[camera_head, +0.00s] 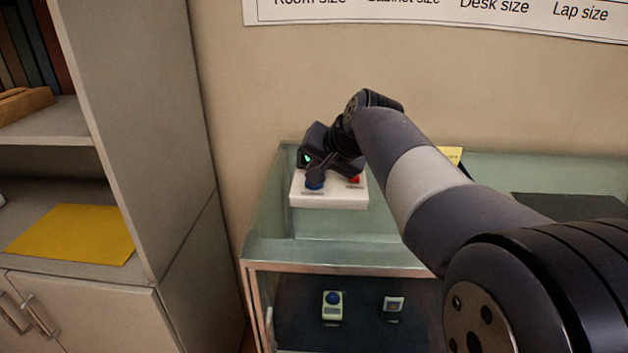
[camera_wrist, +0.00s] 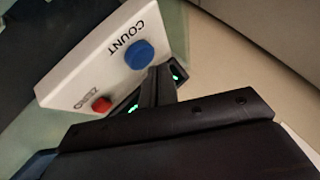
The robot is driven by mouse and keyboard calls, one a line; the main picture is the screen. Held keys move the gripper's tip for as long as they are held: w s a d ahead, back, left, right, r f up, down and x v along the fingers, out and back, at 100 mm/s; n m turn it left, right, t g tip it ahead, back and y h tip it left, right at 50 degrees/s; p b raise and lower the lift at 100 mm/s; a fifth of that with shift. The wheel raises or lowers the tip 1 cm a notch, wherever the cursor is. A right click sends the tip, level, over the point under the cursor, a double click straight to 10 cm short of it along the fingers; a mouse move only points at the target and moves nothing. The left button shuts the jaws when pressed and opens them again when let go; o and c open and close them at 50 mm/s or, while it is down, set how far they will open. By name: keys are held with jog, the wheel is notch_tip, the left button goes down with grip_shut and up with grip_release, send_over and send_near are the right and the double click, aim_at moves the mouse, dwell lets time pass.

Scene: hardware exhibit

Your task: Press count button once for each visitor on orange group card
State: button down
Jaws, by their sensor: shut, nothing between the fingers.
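A white button box (camera_head: 330,199) sits on the glass case. Its blue button (camera_head: 314,185) is at the left and its red button (camera_head: 355,180) at the right. In the wrist view the blue button (camera_wrist: 139,54) is marked COUNT and the red button (camera_wrist: 101,104) is marked ZERO. My gripper (camera_head: 317,176) is shut and empty, with its tips (camera_wrist: 157,72) at the blue button's edge; I cannot tell if they touch it. A green glow shows at the dark gripper area, its source unclear. No orange group card is clearly identifiable.
A yellow-orange sheet (camera_head: 72,235) lies on the cabinet shelf at left. A small yellow card (camera_head: 451,154) is partly hidden behind my arm. Two small devices (camera_head: 332,307) (camera_head: 392,308) are inside the glass case (camera_head: 330,253). A wall banner (camera_head: 440,14) hangs above.

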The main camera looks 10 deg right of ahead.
jog(key=shift+f, duration=0.1)
jog(key=shift+f, duration=0.35)
jog(key=shift+f+b, duration=0.45)
jog(key=shift+b, duration=0.15)
dwell(0.7)
jog(key=shift+r, duration=0.15)
jog(key=shift+r+p, duration=0.75)
jog(key=shift+p, duration=0.05)
notch_tip(320, 180, up, 5)
jog(key=p, duration=0.4)
jog(key=shift+a, duration=0.1)
dwell(0.6)
